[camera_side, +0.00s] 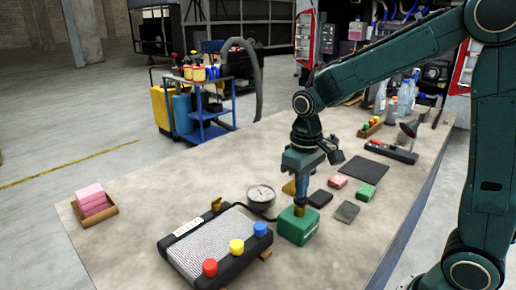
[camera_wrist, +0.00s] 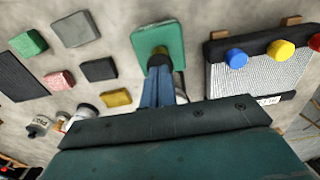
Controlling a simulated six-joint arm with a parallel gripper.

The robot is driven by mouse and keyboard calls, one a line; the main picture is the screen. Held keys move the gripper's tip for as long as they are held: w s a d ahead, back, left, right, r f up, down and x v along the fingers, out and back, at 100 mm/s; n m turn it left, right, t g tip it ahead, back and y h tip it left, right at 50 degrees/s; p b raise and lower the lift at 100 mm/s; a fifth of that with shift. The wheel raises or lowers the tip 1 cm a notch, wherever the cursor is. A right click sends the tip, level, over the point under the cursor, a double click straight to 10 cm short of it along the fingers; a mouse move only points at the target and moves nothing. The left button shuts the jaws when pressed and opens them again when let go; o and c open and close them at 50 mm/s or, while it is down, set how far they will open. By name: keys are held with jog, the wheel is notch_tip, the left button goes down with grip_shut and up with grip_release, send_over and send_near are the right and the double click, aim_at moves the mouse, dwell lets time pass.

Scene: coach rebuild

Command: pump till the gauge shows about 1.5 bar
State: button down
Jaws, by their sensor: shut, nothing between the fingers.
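The hand pump has a green base (camera_side: 298,226) and a short brass-coloured upright on top. It stands on the bench, and its base also shows in the wrist view (camera_wrist: 146,42). My gripper (camera_side: 301,199) is shut and empty, pointing down directly over the pump's upright. In the wrist view its blue fingertips (camera_wrist: 158,74) meet or nearly meet a dark ring on the pump; I cannot tell if they touch. The round white gauge (camera_side: 261,194) sits just left of the pump. Its needle is too small to read.
A black-framed grille panel (camera_side: 212,245) with red, yellow and blue knobs lies left of the pump. Pink and green blocks (camera_side: 366,192) and dark pads (camera_side: 347,211) lie to its right. A wooden tray (camera_side: 112,212) of pink sponges sits far left. The bench's left middle is clear.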

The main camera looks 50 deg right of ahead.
jog(key=shift+r, duration=1.1)
dwell(0.3)
jog(key=shift+r, duration=0.95)
jog(key=shift+r, duration=0.1)
notch_tip(320, 180, up, 7)
dwell(1.1)
dwell(1.0)
